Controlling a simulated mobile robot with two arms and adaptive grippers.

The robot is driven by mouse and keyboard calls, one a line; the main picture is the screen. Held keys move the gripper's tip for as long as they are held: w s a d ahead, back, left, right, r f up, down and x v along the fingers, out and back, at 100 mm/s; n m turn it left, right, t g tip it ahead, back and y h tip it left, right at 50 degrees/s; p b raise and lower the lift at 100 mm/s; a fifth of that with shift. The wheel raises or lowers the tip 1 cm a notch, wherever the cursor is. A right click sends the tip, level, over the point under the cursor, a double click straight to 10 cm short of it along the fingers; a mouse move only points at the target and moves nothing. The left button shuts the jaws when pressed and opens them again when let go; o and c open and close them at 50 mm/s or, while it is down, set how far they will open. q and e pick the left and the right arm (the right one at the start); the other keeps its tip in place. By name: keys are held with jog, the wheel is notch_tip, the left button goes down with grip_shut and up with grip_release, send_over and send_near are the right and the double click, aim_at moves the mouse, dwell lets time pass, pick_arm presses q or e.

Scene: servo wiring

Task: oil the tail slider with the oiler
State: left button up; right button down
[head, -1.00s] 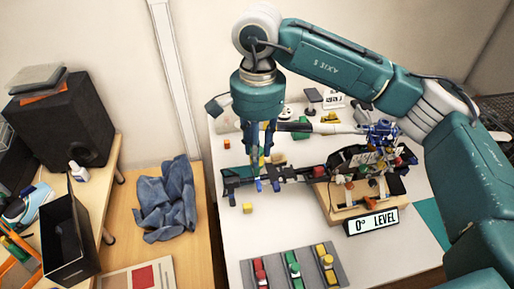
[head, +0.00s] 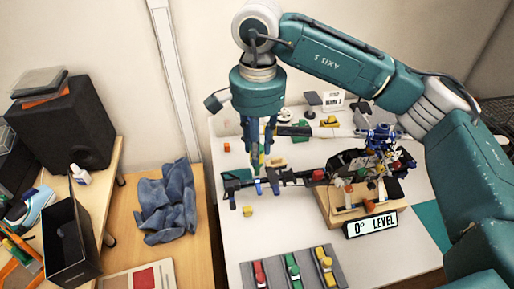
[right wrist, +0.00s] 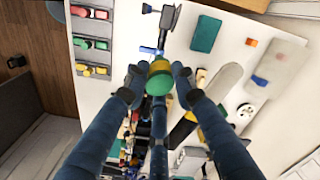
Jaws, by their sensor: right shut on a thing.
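A model helicopter on a wooden stand (head: 340,212) has a long dark tail boom (head: 300,178) reaching left. Blue parts (head: 275,186) sit near its tail end, which also shows in the right wrist view (right wrist: 165,25). I cannot tell the tail slider apart from these small parts. My right gripper (head: 258,143) points down above the tail end. It is shut on the oiler, a small green and yellow thing (right wrist: 159,77). The oiler's lower end is close to the boom; I cannot tell whether it touches. My left gripper is not in view.
A grey tray with red, green and yellow pieces (head: 335,255) lies at the table's front. A level display (head: 372,224) stands before the stand.

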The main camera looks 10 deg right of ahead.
jog(key=shift+r+p, duration=1.65)
jog(key=shift+r, duration=1.8)
jog(key=s+d+f+n, duration=0.9)
jog(key=s+f+n, duration=0.1)
jog(key=s, duration=0.3)
jog(key=shift+r, duration=0.15)
